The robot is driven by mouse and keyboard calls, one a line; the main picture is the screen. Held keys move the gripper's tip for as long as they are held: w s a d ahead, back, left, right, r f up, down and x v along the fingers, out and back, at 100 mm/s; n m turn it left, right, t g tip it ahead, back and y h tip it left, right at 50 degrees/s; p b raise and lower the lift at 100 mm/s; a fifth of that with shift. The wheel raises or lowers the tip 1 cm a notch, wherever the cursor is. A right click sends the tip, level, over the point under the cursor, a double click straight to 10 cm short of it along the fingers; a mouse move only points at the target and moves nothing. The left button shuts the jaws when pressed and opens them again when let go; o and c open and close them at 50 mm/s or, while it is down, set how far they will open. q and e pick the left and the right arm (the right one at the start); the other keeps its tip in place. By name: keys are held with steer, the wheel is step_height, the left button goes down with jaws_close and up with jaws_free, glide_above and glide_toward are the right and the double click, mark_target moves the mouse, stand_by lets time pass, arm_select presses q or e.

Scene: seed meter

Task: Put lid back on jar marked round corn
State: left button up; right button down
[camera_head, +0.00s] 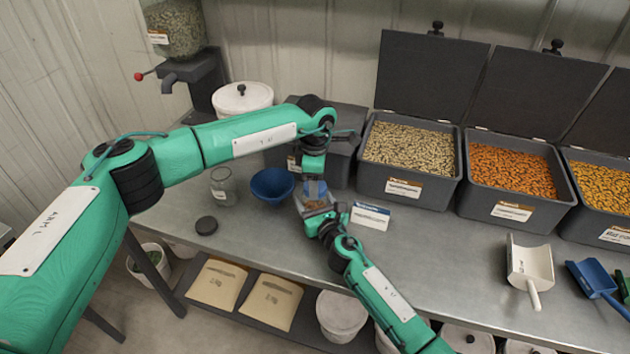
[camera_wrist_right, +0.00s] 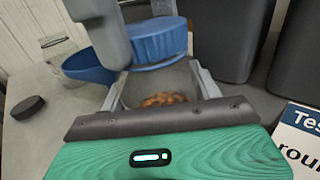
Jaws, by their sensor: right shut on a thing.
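A clear jar with orange-brown seeds (camera_head: 317,205) is held between the fingers of my right gripper (camera_head: 318,212); the seeds also show in the right wrist view (camera_wrist_right: 163,99). A blue lid (camera_wrist_right: 157,40) is at the jar's mouth in the right wrist view; whether it is seated or just above cannot be told. In the head view the lid (camera_head: 315,187) is partly hidden by my left gripper (camera_head: 314,180), which points down over the jar. A grey finger of it stands beside the lid. Its jaw opening is unclear. No jar label is readable.
A card (camera_head: 370,215) stands right of the jar; part of its text reads "roun". A blue bowl (camera_head: 272,185), an empty glass jar (camera_head: 222,187) and a dark round lid (camera_head: 206,225) are to the left. Seed bins (camera_head: 408,184) line the back. Front right bench is clear up to the scoops (camera_head: 530,265).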

arm_select(q)
steer(key=o, duration=0.5)
step_height(320, 180, up, 12)
steer(key=shift+r, duration=0.1)
stand_by(0.4)
arm_select(e)
steer(key=shift+c, duration=1.1)
jaws_free()
